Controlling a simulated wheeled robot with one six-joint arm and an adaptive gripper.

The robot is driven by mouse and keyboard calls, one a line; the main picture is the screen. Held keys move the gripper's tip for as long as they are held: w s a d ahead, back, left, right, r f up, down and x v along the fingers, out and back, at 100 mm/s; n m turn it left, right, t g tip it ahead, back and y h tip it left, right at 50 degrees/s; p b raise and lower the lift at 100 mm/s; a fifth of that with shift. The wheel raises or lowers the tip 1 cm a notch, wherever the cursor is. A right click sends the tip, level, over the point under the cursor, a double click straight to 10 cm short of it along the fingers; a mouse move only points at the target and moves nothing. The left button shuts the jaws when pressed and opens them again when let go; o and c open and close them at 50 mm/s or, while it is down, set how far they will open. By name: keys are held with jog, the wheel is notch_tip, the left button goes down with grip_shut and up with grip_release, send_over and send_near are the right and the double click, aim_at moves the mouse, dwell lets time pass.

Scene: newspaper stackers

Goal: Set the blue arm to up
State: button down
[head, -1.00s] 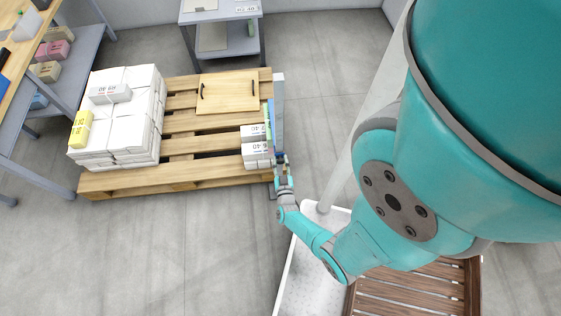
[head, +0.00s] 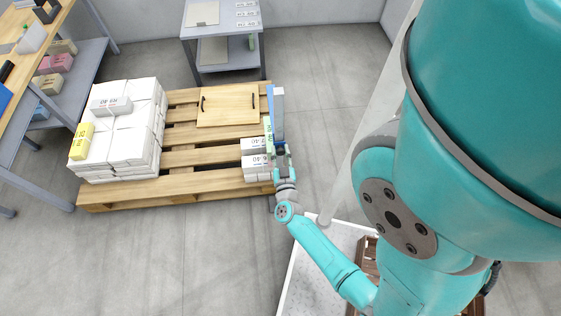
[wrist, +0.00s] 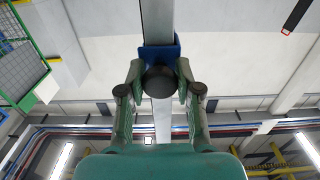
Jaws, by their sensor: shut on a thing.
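A grey upright post (head: 279,106) stands at the right edge of the pallet. A narrow blue strip (head: 268,101) shows along its left side, with a green labelled part (head: 269,137) below. My gripper (head: 281,154) is at the lower end of this post. In the wrist view, my gripper (wrist: 160,80) has its fingers closed around a dark round knob. A blue bracket (wrist: 174,48) sits just behind the knob, against the grey bar (wrist: 157,18). I cannot tell the exact tilt of the blue arm.
The wooden pallet (head: 190,190) holds white bundles (head: 130,135), a wooden board (head: 228,105) and small labelled bundles (head: 256,164) close to the post. A grey shelf table (head: 221,22) stands behind, and a workbench with shelves (head: 70,70) is at left. Open floor lies in front.

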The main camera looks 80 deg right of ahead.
aim_at(279, 116)
notch_tip(279, 116, up, 17)
jog(key=shift+w+f, duration=0.1)
jog(key=shift+f, duration=0.1)
jog(key=c, duration=0.8)
grip_release()
jog(key=shift+f, duration=0.15)
jog(key=shift+s+a, duration=0.25)
jog(key=shift+a, duration=0.4)
jog(key=shift+v, duration=5.2)
jog(key=shift+s, duration=0.1)
